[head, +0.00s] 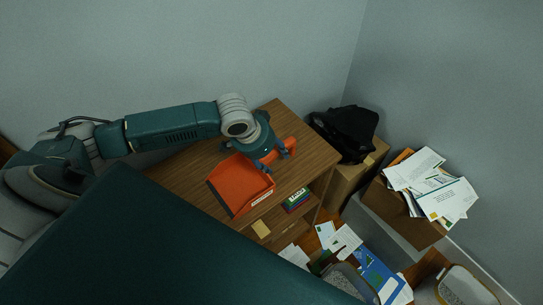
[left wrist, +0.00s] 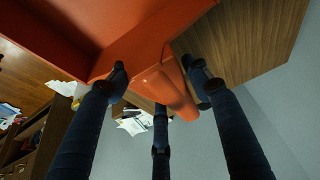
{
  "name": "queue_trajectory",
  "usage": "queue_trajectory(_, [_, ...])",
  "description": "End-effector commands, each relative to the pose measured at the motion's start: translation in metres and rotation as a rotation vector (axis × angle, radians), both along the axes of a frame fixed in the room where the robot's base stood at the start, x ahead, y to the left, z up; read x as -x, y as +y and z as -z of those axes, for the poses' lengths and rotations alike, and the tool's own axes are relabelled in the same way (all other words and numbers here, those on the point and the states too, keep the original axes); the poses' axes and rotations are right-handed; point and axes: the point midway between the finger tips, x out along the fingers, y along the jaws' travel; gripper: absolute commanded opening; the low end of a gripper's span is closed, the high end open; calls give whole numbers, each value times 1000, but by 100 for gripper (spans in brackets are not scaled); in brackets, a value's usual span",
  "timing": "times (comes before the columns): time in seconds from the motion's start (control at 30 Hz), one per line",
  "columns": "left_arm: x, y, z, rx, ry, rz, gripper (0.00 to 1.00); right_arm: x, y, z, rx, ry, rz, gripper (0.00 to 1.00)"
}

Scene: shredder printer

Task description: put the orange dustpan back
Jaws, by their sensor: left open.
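The orange dustpan (head: 238,186) lies on top of the wooden cabinet (head: 200,165), its pan toward the front edge and its handle pointing right. My left gripper (head: 272,163) is open over the handle end of the dustpan. In the left wrist view, the dustpan's handle (left wrist: 165,90) shows between the spread dark fingers of the left gripper (left wrist: 160,85). I cannot tell whether any finger touches it. The gripper hides part of the handle in the head view. My right gripper is not in view.
The cabinet has an open shelf with small coloured boxes (head: 297,200). Right of it stand a cardboard box with a black bag (head: 345,130) and another box full of papers (head: 430,185). Papers (head: 345,240) and a blue folder (head: 375,272) lie below. Walls close the back and right.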

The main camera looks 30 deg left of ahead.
Motion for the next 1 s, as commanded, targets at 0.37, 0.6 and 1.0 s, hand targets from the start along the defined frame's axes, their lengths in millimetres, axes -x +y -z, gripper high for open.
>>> queue_trajectory(0.37, [18, 9, -51, -2, -2, 0, 50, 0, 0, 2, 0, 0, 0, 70])
queue_trajectory(0.6, [34, 15, -95, -1, -2, -1, 50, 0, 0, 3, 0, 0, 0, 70])
queue_trajectory(1.0, [42, 17, -113, 1, 1, -1, 50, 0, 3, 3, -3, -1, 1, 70])
